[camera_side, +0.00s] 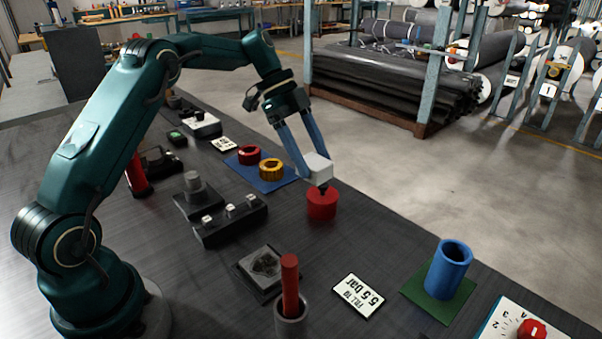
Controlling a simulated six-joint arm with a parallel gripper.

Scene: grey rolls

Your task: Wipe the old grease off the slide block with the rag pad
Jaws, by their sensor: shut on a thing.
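My gripper (309,160) has two long blue fingers, and they are shut on a pale, boxy block (318,171). A short dark neck shows under this block, and a red round piece (321,205) is right below it. I cannot tell whether the red piece is joined to the pale block, or which of them is the rag pad. A low dark block with a grey top and a black smear (267,264), which looks like the slide block with old grease, lies on the bench in front. My gripper is behind it and to its right, apart from it.
A red rod (290,276) stands in a grey cup (289,318) close to the smeared block. A white sign (358,296), a blue cup (450,265) on a green mat, and a black fixture (230,219) are around. Red and yellow rings (271,169) sit on a blue mat.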

